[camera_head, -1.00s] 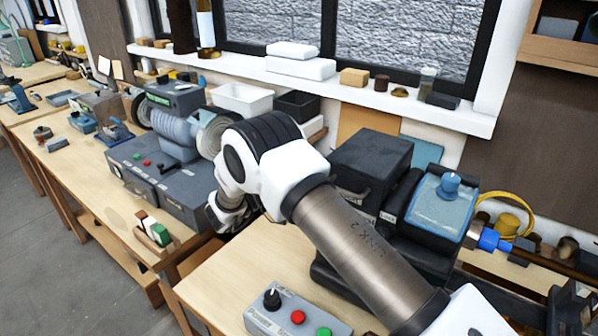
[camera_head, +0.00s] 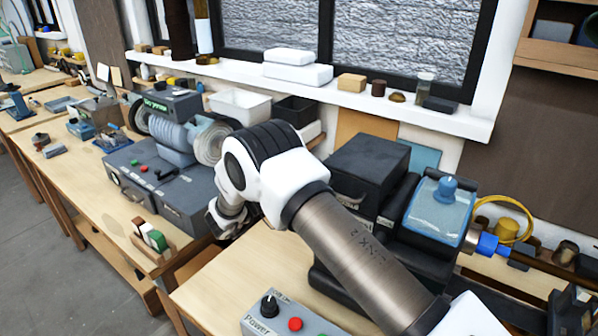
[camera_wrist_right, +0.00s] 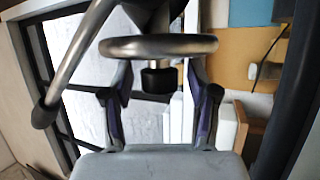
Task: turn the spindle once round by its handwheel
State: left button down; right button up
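The handwheel (camera_wrist_right: 158,46) shows in the right wrist view as a round metal rim, with a dark hub (camera_wrist_right: 159,80) below it. My right gripper (camera_wrist_right: 159,84) has its two fingers spread on either side of the hub, with visible gaps; contact with the rim is unclear. A metal bar with a dark knob (camera_wrist_right: 46,112) slants down at the left. In the head view my right arm crosses the middle and hides the handwheel. The blue-topped headstock (camera_head: 438,212) stands right of the arm, with the spindle (camera_head: 530,262) running right from its blue collar. My left gripper is not in view.
A control box (camera_head: 285,318) with a black knob and coloured buttons sits at the front. A dark box (camera_head: 368,165) stands behind my arm. A grey machine (camera_head: 160,185) is on the left bench. A gap separates the benches.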

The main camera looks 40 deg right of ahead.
jog(key=shift+a, duration=0.1)
jog(key=v, duration=1.2)
